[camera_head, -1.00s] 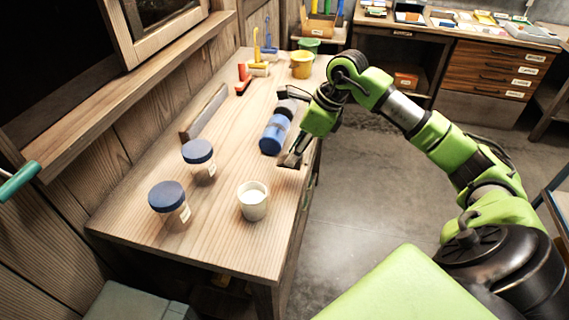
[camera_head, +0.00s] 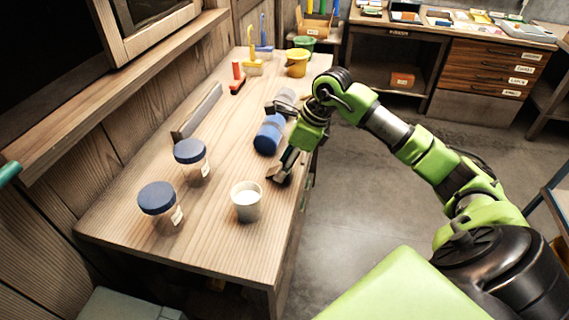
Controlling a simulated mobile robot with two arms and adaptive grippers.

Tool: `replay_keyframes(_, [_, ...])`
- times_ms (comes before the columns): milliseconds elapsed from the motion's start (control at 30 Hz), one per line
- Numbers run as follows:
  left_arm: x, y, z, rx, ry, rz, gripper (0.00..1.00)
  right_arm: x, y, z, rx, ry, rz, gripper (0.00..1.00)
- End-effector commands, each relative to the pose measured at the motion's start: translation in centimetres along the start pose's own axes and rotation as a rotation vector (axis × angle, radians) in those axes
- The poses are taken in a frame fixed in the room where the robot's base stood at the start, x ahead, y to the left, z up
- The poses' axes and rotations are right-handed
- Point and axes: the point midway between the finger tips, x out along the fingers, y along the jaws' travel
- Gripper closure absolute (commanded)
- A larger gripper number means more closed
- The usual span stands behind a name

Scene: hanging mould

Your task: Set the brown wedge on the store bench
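I cannot clearly pick out a brown wedge. My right gripper (camera_head: 276,140) is over the right side of the wooden bench (camera_head: 225,85), with its two dark fingers spread wide apart. A blue cylinder-like object (camera_head: 268,136) with a greyish part behind it lies between or beneath the fingers; I cannot tell if they touch it. A small brownish-grey piece (camera_head: 275,173) shows at the nearer fingertip; I cannot tell if it is a fingertip pad or a separate thing. My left gripper is not in view.
A white cup (camera_head: 246,205) and two blue-lidded jars (camera_head: 160,207) (camera_head: 192,162) stand at the near end. A grey-brown bar (camera_head: 197,110) lies near the wall. Another bench (camera_head: 400,35) is behind.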

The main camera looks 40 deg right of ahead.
Motion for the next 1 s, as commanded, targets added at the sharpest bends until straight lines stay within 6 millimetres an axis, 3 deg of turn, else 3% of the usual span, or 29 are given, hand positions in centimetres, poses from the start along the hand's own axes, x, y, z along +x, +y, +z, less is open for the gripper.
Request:
replay_keyframes(267, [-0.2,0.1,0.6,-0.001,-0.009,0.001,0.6,-0.8,-0.1,0.1,0.0,-0.001,-0.003,0.59])
replay_keyframes(700, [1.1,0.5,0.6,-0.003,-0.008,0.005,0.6,-9.6,-0.1,0.1,0.0,-0.002,-0.004,0.59])
replay_keyframes(1000, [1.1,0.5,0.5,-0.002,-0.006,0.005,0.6,-12.2,0.0,0.1,0.001,0.0,0.0,0.59])
